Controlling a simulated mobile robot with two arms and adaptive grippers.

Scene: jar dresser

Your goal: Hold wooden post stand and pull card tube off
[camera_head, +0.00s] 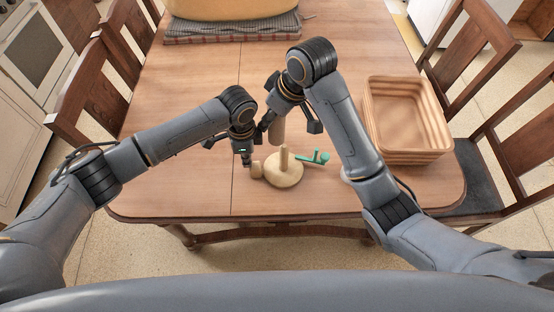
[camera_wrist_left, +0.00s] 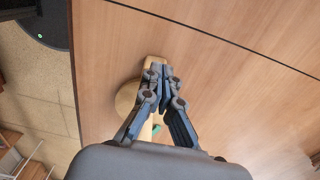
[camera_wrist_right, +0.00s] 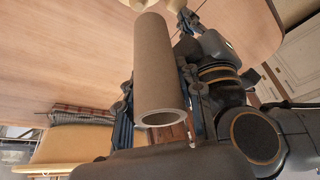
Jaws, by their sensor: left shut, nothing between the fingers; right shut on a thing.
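The wooden post stand (camera_head: 284,176) has a round base and an upright post, and stands near the table's front edge. The brown card tube (camera_head: 277,131) is in my right gripper (camera_head: 290,121), whose fingers are on either side of it. The tube appears clear of the post in the head view, just behind or above its top. The right wrist view shows the tube (camera_wrist_right: 153,65) with its hollow end towards the camera. My left gripper (camera_head: 246,160) is shut and empty, left of the stand. In the left wrist view its fingertips (camera_wrist_left: 160,72) partly cover the stand (camera_wrist_left: 127,96).
A small wooden piece (camera_head: 257,170) sits beside the left fingertips. A green object (camera_head: 316,158) lies right of the stand. A woven basket (camera_head: 407,150) stands at the right. Folded cloths (camera_head: 231,32) lie at the back. The table's left side is clear.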

